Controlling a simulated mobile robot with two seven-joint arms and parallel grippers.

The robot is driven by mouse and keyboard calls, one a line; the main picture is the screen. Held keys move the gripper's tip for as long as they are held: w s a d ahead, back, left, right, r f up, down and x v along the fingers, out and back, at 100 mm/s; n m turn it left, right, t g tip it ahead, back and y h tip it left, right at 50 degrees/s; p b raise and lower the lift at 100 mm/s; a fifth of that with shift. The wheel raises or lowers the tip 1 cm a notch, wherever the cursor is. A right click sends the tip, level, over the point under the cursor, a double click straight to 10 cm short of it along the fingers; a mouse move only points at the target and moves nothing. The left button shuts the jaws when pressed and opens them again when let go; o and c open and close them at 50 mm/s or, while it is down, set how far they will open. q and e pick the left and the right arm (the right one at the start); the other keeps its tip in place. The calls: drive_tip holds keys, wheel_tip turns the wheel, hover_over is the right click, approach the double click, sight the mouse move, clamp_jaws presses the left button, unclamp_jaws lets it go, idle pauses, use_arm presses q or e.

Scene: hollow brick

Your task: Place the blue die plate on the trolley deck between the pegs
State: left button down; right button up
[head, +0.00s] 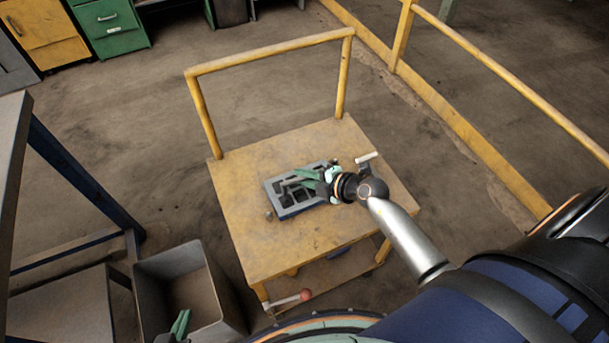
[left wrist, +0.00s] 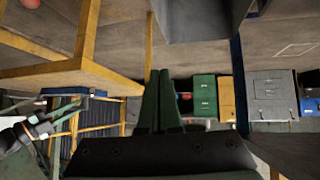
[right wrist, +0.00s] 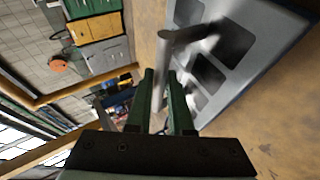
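The die plate (head: 283,208), a grey-blue plate with dark cutouts, is on or just above the yellow trolley deck (head: 245,240); I cannot tell if it is flat down. It fills the upper right of the right wrist view (right wrist: 255,60). Its grey bar handle (right wrist: 162,65) stands between the fingers of my right gripper (right wrist: 162,85), which look shut on it. My right gripper (head: 318,180) hides part of the plate in the head view. A small dark stub, perhaps a peg (head: 270,215), is by the plate's left edge. My left gripper (head: 181,322) is shut and empty, low left.
A grey open bin (head: 175,265) stands left of the trolley. A yellow rail (head: 270,57) rises at the deck's far edge. A red-knobbed lever (head: 304,295) sticks out at the near side. A dark blue-legged bench (head: 60,165) is at the left. The deck's near part is clear.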

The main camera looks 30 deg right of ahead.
use_arm(q)
drive_tip(key=shift+s+a+f, duration=0.1)
drive_tip(key=shift+a, duration=0.05)
use_arm(e)
drive_tip(key=o, duration=0.4)
drive_tip(key=shift+r, duration=0.1)
